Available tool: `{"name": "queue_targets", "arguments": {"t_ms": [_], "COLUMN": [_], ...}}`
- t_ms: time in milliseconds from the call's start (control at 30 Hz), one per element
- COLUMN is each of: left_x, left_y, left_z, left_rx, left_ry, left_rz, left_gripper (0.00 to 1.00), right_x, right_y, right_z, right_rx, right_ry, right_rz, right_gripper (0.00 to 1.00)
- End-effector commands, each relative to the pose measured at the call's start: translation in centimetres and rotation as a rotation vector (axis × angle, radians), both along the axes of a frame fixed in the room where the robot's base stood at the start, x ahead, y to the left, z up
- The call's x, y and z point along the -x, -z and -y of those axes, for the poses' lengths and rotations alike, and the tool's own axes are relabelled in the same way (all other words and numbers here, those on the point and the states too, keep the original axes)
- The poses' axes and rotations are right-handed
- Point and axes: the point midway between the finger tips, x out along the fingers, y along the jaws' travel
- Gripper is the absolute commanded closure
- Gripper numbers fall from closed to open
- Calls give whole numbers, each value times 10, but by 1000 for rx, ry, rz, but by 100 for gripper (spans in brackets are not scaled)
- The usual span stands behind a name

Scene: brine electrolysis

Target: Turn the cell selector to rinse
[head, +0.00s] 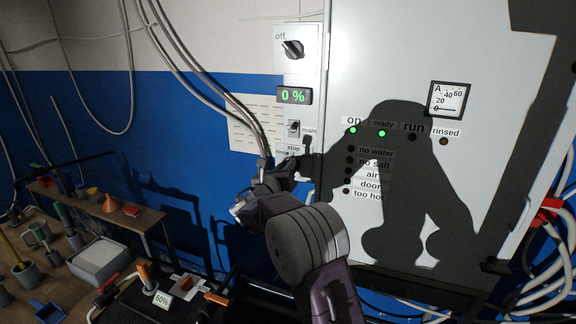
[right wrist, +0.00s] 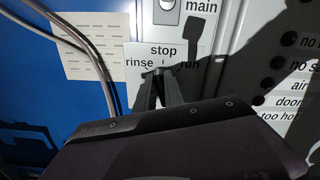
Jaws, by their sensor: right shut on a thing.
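The cell selector's white plate (right wrist: 134,50) shows in the right wrist view, with "stop" at the top, "rinse" at the left and "run" at the right. In the head view the "stop" label (head: 293,148) shows just above my right gripper (head: 276,172). My right gripper, also in the right wrist view (right wrist: 160,76), is shut on the selector's handle at the middle of the plate. The fingers hide most of the handle, so I cannot tell which label it points to. My left gripper is not in view.
Above are the main switch (head: 294,127), a 0 % display (head: 294,95) and a knob (head: 293,50) near "off". The white cabinet (head: 400,60) has green "on" and "ready" lamps. Cables (head: 195,72) hang left of the selector. A cluttered bench (head: 145,222) stands lower left.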

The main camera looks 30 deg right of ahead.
Motion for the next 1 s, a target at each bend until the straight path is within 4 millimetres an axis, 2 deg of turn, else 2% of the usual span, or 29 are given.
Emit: {"name": "queue_targets", "arguments": {"t_ms": [500,1000], "left_x": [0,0], "left_y": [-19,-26], "left_z": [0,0], "left_rx": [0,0], "left_ry": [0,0], "left_rz": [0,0], "left_gripper": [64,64], "right_x": [-4,-6], "right_y": [1,3], "right_z": [-3,-5], "right_rx": [277,391], "right_ry": [0,0], "right_rz": [-325,-455], "right_gripper": [100,100]}}
